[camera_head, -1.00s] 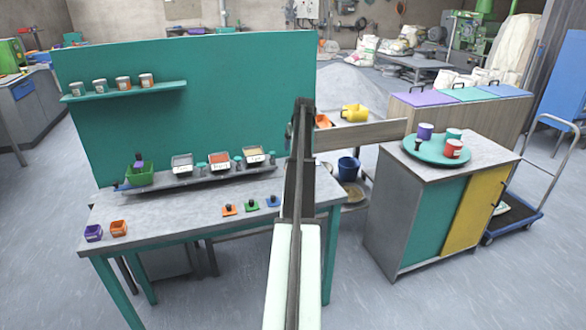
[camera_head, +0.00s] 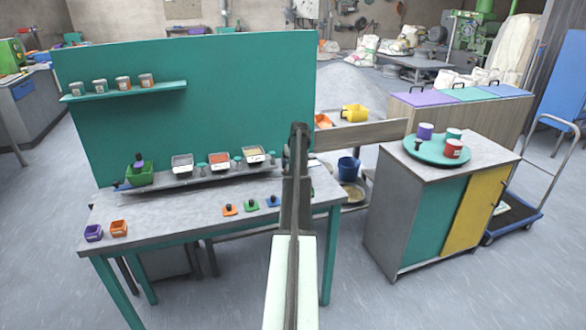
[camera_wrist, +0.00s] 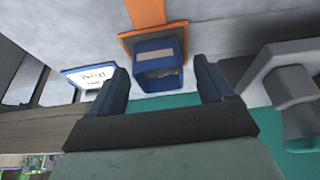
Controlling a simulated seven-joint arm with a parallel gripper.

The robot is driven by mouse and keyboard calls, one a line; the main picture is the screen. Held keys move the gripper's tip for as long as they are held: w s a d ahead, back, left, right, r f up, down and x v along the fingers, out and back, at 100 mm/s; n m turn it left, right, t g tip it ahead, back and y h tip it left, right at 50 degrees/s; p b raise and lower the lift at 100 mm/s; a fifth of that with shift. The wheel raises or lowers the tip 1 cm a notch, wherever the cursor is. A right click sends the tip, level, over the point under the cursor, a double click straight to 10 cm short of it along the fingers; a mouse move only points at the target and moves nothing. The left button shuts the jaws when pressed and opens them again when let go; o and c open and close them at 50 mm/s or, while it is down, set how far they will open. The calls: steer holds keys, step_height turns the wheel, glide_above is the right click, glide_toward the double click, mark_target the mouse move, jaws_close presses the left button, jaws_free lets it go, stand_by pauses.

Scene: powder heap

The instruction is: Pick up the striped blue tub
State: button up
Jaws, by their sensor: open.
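In the wrist view, a small blue open-topped tub (camera_wrist: 160,80) with a pale band sits between and just beyond the fingertips of my gripper (camera_wrist: 161,68). The fingers are spread to either side of it, and I see no contact. Stripes are not clear at this size. An orange piece (camera_wrist: 148,12) lies right behind the tub. In the head view my arm covers the right end of the workbench (camera_head: 170,215), and neither my fingers nor this tub can be made out.
A blue-rimmed labelled container (camera_wrist: 82,75) is left of my fingers in the wrist view; a grey block-like object (camera_wrist: 285,75) is at right. In the head view, coloured lids (camera_head: 250,206) lie left of my arm, and a teal board (camera_head: 220,100) stands behind the bench.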

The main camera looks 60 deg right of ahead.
steer(key=shift+w+d+f, duration=0.1)
steer(key=shift+w+f, duration=0.05)
steer(key=shift+f, duration=0.25)
steer(key=shift+c, duration=0.2)
